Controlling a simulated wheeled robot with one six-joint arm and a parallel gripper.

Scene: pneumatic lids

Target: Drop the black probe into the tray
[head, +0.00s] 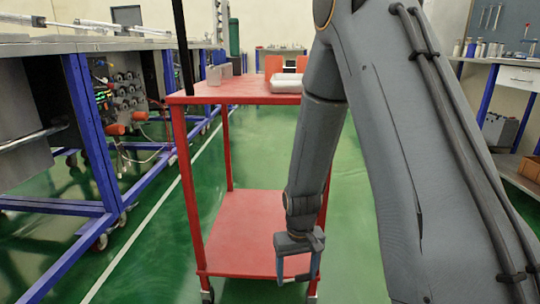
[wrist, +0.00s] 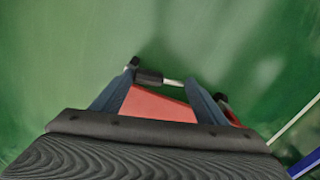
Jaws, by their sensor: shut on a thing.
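My gripper (head: 297,277) hangs low, pointing down, in front of the red cart's lower shelf in the head view. In the wrist view my gripper (wrist: 176,82) is shut on the black probe (wrist: 149,77). The probe lies crosswise between the two blue fingers, with a dark body at the left and a thin shiny metal part to the right. In the head view the probe is too small to make out clearly. A pale, low tray (head: 286,84) sits on the cart's top shelf, partly hidden by my arm on its right.
The red cart has a top shelf (head: 235,92) and a bare lower shelf (head: 243,235). Small grey blocks (head: 219,74) stand on top, left of the tray. Blue-framed workbenches (head: 95,130) run along the left. Green floor is open between them and the cart.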

